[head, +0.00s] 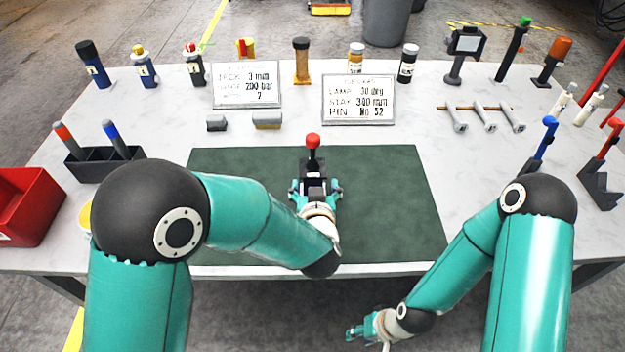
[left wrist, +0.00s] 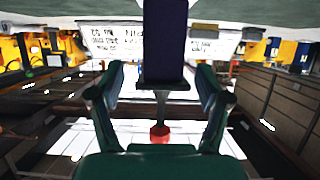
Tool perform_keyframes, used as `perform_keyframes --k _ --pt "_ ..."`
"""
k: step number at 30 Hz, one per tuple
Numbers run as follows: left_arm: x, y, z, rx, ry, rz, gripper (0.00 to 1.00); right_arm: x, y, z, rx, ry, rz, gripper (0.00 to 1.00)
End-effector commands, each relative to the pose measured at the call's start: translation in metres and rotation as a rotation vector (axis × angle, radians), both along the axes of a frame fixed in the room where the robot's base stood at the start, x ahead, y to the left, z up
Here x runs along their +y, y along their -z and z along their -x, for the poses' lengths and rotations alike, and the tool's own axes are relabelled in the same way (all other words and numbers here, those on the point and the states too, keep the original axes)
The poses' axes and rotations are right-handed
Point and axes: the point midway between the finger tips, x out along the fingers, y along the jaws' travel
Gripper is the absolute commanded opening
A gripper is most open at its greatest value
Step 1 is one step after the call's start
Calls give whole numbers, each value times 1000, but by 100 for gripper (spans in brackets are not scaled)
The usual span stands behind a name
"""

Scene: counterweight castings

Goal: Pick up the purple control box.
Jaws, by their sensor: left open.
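The purple control box (head: 313,168) looks dark in the head view and stands on the green mat (head: 390,200), with a red knob on a stalk above it. In the left wrist view the dark purple box (left wrist: 165,40) shows upside down, its red knob towards the bottom of the picture. My left gripper (head: 314,187) is open, with its fingers on either side of the box's line; I see gaps beside the box in the left wrist view (left wrist: 160,78). My right gripper (head: 362,332) hangs low in front of the table; its jaw opening is unclear.
Two sign boards (head: 246,86) (head: 358,100) stand behind the mat, with small grey blocks (head: 267,120) before them. Bottles and tools line the back edge. A red bin (head: 25,205) is at left. Blue and red lever tools (head: 600,180) are at right. The mat's right part is clear.

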Motion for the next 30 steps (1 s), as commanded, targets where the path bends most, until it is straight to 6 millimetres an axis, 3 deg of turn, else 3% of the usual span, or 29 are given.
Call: perform_keyframes --k 15,23,30 --pt "5 26 -46 1 -2 0 77 0 -17 0 0 0 0 40" --pt "4 28 -48 0 -1 0 77 0 -17 0 0 0 0 40" --pt "4 27 -48 0 -1 0 39 0 -17 0 0 0 0 40"
